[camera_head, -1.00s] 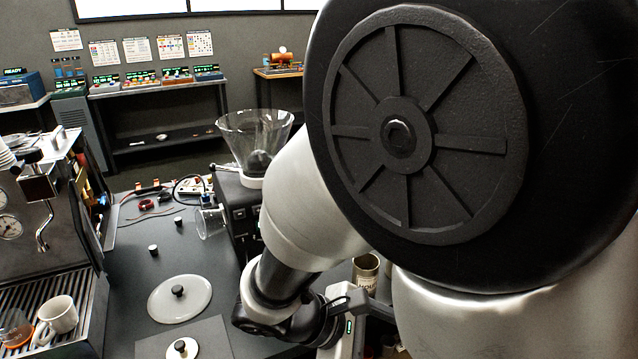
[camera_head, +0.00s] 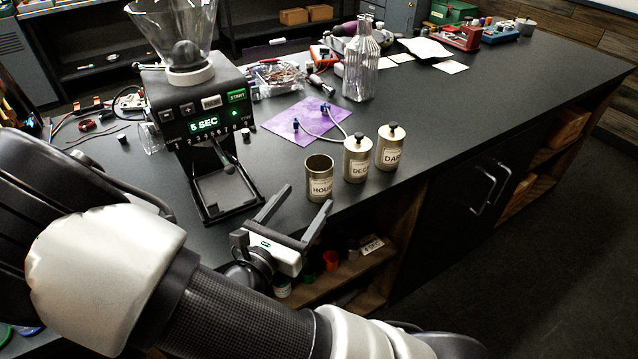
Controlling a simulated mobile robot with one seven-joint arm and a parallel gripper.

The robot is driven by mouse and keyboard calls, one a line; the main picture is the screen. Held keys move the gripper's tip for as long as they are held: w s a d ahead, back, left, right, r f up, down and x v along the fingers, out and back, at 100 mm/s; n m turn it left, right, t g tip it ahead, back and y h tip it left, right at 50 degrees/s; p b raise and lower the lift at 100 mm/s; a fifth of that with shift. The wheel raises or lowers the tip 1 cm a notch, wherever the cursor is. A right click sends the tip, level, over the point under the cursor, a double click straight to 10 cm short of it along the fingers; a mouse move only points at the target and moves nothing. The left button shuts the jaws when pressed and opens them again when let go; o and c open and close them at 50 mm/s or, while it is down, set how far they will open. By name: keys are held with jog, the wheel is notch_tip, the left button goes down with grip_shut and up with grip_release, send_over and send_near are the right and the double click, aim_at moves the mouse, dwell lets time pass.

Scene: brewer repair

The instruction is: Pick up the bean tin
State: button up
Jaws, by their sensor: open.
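Three metal tins stand upright in a row on the dark counter near its front edge. The nearest tin (camera_head: 319,179) is open at the top, with a label that reads "HOU" before the rest is cut off. The middle tin (camera_head: 357,160), labelled "DEC", and the far tin (camera_head: 390,149), labelled "DAR", both have lids with black knobs. My gripper (camera_head: 307,198) is open and empty. Its two fingers point toward the open tin from the front left. The right finger overlaps the tin's lower part in the picture; I cannot tell whether they touch.
A grinder (camera_head: 205,135) with a display and glass hopper stands left of the tins. Behind the tins are a purple mat (camera_head: 290,122) with a cable and a glass bottle (camera_head: 360,70). An open shelf (camera_head: 350,275) lies below the counter edge. The counter right of the tins is clear.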

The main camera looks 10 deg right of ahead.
aim_at(316, 186)
jog(key=x, duration=0.9)
jog(key=shift+w+a+f+b, duration=0.2)
jog(key=shift+w+f+b, duration=0.1)
jog(key=shift+b, duration=0.05)
jog(key=c, duration=1.3)
jog(key=shift+r, duration=0.15)
